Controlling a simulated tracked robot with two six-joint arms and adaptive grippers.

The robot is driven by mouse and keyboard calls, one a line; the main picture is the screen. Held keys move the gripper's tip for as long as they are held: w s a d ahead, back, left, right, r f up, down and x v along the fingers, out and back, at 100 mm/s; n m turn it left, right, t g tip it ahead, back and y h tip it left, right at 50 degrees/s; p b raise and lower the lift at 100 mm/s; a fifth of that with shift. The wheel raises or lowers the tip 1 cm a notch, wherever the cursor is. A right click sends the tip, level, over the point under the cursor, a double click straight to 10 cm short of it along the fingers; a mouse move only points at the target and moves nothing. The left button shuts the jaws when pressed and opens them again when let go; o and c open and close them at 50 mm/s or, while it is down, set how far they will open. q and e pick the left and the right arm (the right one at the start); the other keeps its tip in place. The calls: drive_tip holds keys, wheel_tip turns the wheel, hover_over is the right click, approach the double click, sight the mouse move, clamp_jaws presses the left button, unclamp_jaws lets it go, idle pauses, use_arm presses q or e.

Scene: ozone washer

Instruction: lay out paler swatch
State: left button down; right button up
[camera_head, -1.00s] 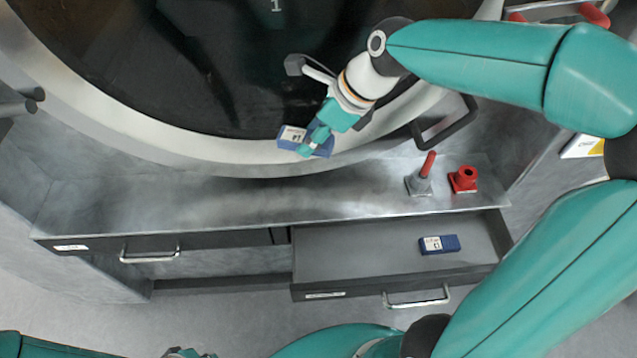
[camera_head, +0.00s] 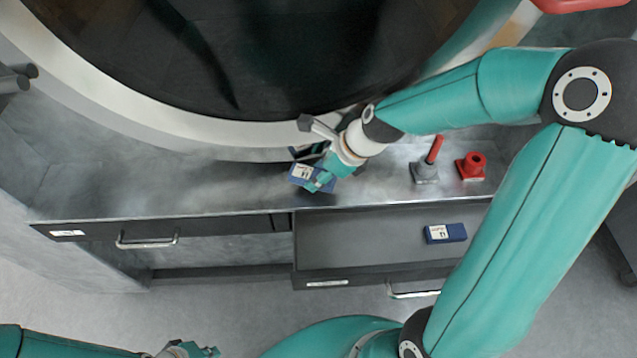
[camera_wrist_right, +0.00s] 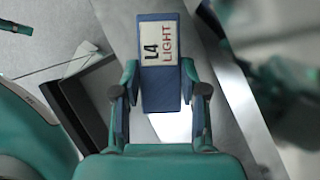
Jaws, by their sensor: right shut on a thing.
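A blue swatch block (camera_head: 298,180) with a white label is held in my right gripper (camera_head: 318,182), over the metal ledge in front of the round door. In the right wrist view the block (camera_wrist_right: 160,92) stands between both fingers of my right gripper (camera_wrist_right: 160,95), and its label reads "L4 LIGHT". I cannot tell whether it touches the ledge. A second blue block (camera_head: 455,232) with a white label lies in the open right drawer (camera_head: 360,235); its print is too small to read. My left gripper (camera_head: 190,350) shows only partly at the bottom edge.
The metal ledge (camera_head: 190,193) is clear to the left of the held block. A grey-based piece with a red handle (camera_head: 428,165) and a red fitting (camera_head: 471,165) stand on its right. The left drawer (camera_head: 95,236) is shut. My right arm covers the open drawer's right side.

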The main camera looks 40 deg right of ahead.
wheel_tip(320, 180, down, 3)
drive_tip(key=shift+f+b, duration=0.2)
drive_tip(key=shift+b, duration=0.35)
drive_tip(key=shift+r, duration=0.1)
drive_tip(key=o, duration=1.1)
drive_tip(key=shift+o, duration=0.2)
